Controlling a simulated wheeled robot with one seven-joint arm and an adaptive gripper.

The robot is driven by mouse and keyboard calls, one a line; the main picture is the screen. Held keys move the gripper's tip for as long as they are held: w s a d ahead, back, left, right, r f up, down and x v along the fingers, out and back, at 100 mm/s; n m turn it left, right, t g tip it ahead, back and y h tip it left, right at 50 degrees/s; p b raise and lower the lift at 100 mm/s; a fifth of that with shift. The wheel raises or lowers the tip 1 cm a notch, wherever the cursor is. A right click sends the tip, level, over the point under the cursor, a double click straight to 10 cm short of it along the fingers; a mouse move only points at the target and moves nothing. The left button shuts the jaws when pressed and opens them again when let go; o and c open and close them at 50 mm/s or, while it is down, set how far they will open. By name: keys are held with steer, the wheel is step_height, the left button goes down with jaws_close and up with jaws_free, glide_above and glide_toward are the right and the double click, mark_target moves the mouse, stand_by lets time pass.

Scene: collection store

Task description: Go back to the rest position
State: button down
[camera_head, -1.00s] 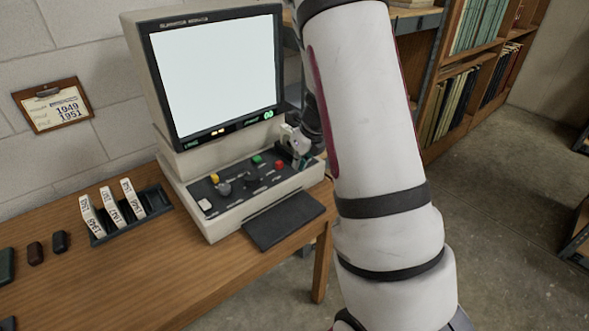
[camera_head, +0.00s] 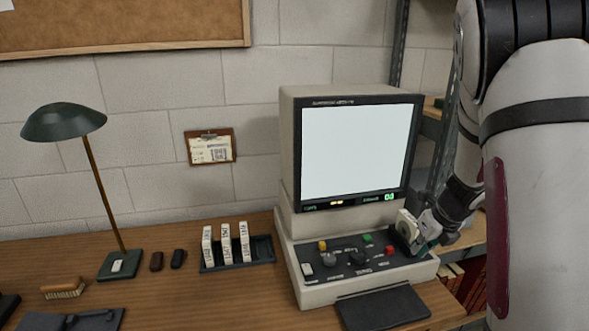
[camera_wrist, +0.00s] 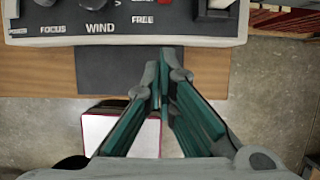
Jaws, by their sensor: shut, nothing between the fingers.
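My gripper (camera_wrist: 163,78) is shut in the wrist view, its green-sided fingers meeting with nothing between them. It hangs over the front edge of the desk, in front of the reader's control panel (camera_wrist: 125,32) and over the black pad (camera_wrist: 100,72). In the head view my arm fills the right side, and my gripper (camera_head: 432,226) shows partly at the right of the film reader (camera_head: 290,150).
The wooden desk (camera_head: 190,300) holds a green lamp (camera_head: 63,122), a brush (camera_head: 63,288) and a black rack (camera_head: 262,250) of several labelled boxes. A clipboard (camera_head: 210,147) hangs on the block wall. Shelves with books stand at the right. Bare floor (camera_wrist: 265,110) shows in the wrist view.

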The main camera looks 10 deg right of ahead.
steer(key=s+a+r+n+y, duration=0.1)
steer(key=s+a+r+n, duration=0.3)
steer(key=a+r+n, duration=0.4)
steer(key=s+a+r+n+y, duration=0.2)
steer(key=s+a+r+n, duration=0.2)
steer(key=a+r+n, duration=0.35)
steer(key=s+a+r+n+h, duration=0.1)
steer(key=s+a+n, duration=0.2)
steer(key=s+n, duration=0.6)
steer(key=s+a+r+n+h, duration=0.2)
steer(key=s+a+n, duration=0.2)
steer(key=s+n, duration=0.4)
steer(key=n, duration=0.3)
steer(key=shift+s, duration=0.4)
